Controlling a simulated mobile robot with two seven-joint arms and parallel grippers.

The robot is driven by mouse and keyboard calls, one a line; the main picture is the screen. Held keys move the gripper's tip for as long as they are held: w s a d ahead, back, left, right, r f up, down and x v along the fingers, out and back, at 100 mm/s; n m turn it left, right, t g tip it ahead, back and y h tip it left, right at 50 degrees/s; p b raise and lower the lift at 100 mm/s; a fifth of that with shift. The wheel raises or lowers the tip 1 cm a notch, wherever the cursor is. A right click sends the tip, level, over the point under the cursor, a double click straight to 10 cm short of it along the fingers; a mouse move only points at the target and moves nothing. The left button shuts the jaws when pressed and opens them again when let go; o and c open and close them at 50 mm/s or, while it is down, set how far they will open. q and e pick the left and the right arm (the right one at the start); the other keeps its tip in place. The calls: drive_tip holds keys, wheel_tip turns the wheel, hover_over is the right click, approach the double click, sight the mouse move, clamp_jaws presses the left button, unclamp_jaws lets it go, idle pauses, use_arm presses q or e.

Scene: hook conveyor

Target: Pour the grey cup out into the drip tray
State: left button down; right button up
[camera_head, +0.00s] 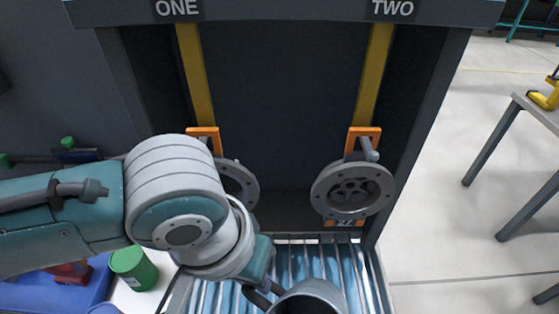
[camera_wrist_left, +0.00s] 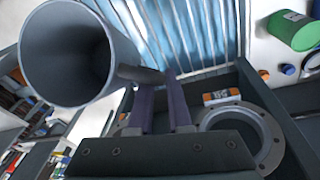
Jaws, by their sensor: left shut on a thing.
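The grey cup (camera_head: 318,290) is at the bottom edge of the head view, partly cut off, over the near part of the drip tray. In the left wrist view the cup (camera_wrist_left: 113,45) shows its round mouth and dark inside; I cannot tell what it contains or how far it tilts. My left gripper (camera_wrist_left: 162,80) is shut on the cup's handle, with the cup beside its fingers. The drip tray (camera_head: 300,262) is a ribbed, bluish metal tray below the cup; it also shows in the left wrist view (camera_wrist_left: 190,35). My right gripper is not in view.
Two grey flanged rings hang on orange hooks under signs ONE and TWO; the right ring (camera_head: 376,200) is clear, the left ring (camera_head: 243,185) is partly behind my arm. A green can (camera_head: 134,268) stands at left near a blue bin (camera_head: 30,292). Tables stand at right.

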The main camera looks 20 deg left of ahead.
use_arm(q)
drive_tip(key=w+r+g, duration=0.1)
drive_tip(key=w+r+g+b, duration=0.1)
drive_tip(key=shift+w+d+r+g, duration=0.15)
drive_tip(key=shift+d+r+g, duration=0.1)
drive_tip(key=shift+g, duration=0.15)
drive_tip(key=shift+w+d+r+g+y+b, duration=0.15)
drive_tip(key=shift+w+r+g+b, duration=0.4)
drive_tip(key=shift+b, duration=0.7)
drive_tip(key=shift+w+a+r+g+y+b, duration=0.1)
drive_tip(key=shift+w+r+g+y+b, duration=0.1)
drive_tip(key=shift+g+b, duration=0.8)
drive_tip(key=shift+w+d+r+g+y+b, duration=0.15)
drive_tip(key=shift+w+r+g+b, duration=0.25)
drive_tip(key=shift+b, duration=1.15)
